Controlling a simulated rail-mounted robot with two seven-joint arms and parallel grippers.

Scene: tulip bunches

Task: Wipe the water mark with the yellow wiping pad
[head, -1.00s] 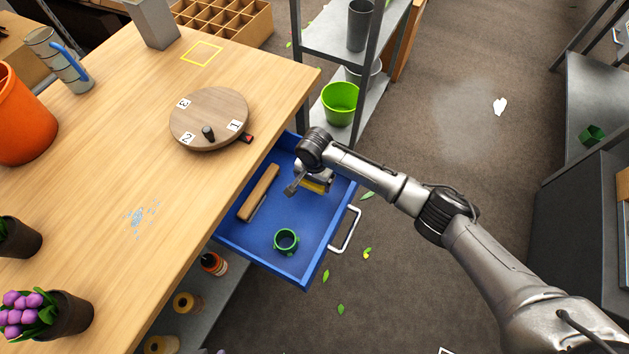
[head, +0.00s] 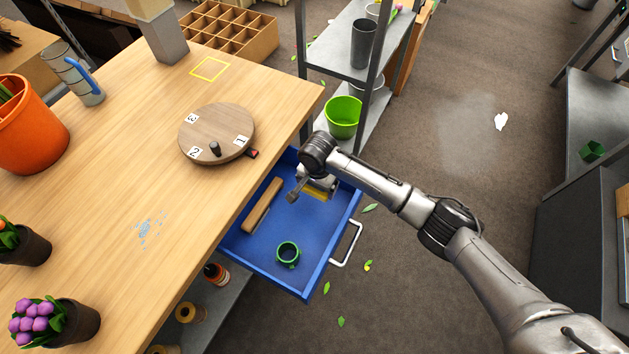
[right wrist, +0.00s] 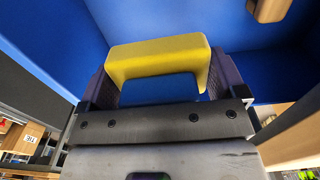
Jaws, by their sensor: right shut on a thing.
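The water mark (head: 150,230) is a patch of pale blue droplets on the wooden table top, left of the open drawer. The yellow wiping pad (right wrist: 158,52) shows in the right wrist view between my fingers, and a yellow sliver of it shows in the head view (head: 316,192). My right gripper (head: 312,190) is inside the blue drawer at its far end, shut on the pad. In the right wrist view my right gripper (right wrist: 160,85) has a finger on each side of the pad. My left gripper is not in view.
A round numbered turntable (head: 215,133) stands on the table. Flower pots (head: 75,322) stand at the near left. A metal shelf rises beyond the drawer.

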